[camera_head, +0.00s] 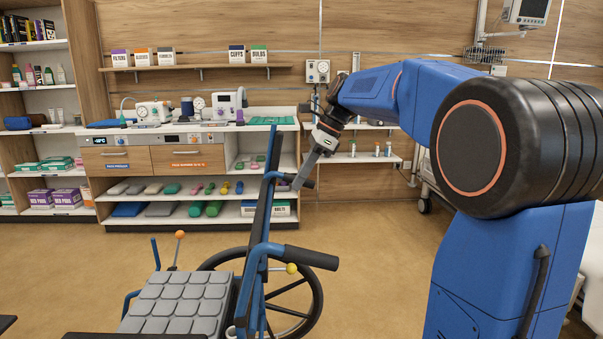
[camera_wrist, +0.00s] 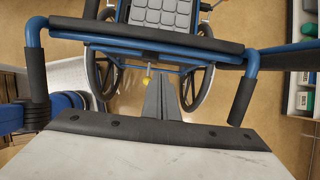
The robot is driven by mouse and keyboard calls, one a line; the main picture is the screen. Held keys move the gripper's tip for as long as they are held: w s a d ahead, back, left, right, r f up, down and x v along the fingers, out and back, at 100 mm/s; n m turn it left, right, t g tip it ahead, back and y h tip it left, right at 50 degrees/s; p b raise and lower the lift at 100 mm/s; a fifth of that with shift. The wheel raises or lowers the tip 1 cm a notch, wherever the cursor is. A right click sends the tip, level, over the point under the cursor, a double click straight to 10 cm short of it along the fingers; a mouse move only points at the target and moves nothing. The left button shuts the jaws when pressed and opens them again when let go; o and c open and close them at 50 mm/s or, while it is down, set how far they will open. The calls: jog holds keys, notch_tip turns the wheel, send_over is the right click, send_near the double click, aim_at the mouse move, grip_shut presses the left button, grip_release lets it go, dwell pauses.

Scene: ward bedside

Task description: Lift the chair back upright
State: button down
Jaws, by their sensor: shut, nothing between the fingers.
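The chair is a blue-framed wheelchair with a grey padded seat (camera_head: 180,305) and black push handles (camera_head: 305,257). In the head view it appears upright, its backrest (camera_head: 262,210) nearly vertical and its large wheel (camera_head: 300,300) standing on the floor. My gripper (camera_head: 297,186) is shut and empty, pointing down beside the far push handle. In the wrist view my shut gripper (camera_wrist: 166,78) lies between the two push handles, behind the backrest's top bar (camera_wrist: 145,33). I cannot tell whether the fingers touch the frame. The cushion (camera_wrist: 160,13) shows beyond the bar.
A counter with drawers (camera_head: 180,158) and open shelves stands along the back wall. Tall shelves (camera_head: 45,120) are at the left. A bed (camera_head: 432,180) is partly hidden behind my arm at the right. The floor (camera_head: 120,255) between chair and counter is clear.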

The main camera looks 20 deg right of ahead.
aim_at(265, 200)
jog(key=shift+w+a+f, duration=0.35)
jog(key=shift+a+f, duration=0.35)
jog(key=shift+a, duration=0.35)
jog(key=shift+w+a+f, duration=0.3)
jog(key=shift+a+f, duration=0.35)
jog(key=shift+a, duration=0.35)
jog(key=shift+w+a+f, duration=0.35)
jog(key=shift+a+f, duration=0.35)
jog(key=shift+a, duration=0.35)
jog(key=shift+a, duration=0.1)
jog(key=shift+w+a+r+h, duration=0.15)
jog(key=shift+a+h, duration=0.1)
jog(key=shift+a, duration=0.2)
jog(key=shift+w+a+r+h, duration=0.15)
jog(key=shift+a+h, duration=0.1)
jog(key=shift+a, duration=0.2)
jog(key=shift+w+a+r+g, duration=0.2)
jog(key=shift+w+a, duration=0.1)
jog(key=shift+a, duration=0.5)
jog(key=shift+w+a+r+g, duration=0.1)
jog(key=shift+w+a+r, duration=0.15)
jog(key=shift+a, duration=0.55)
jog(key=shift+d, duration=0.1)
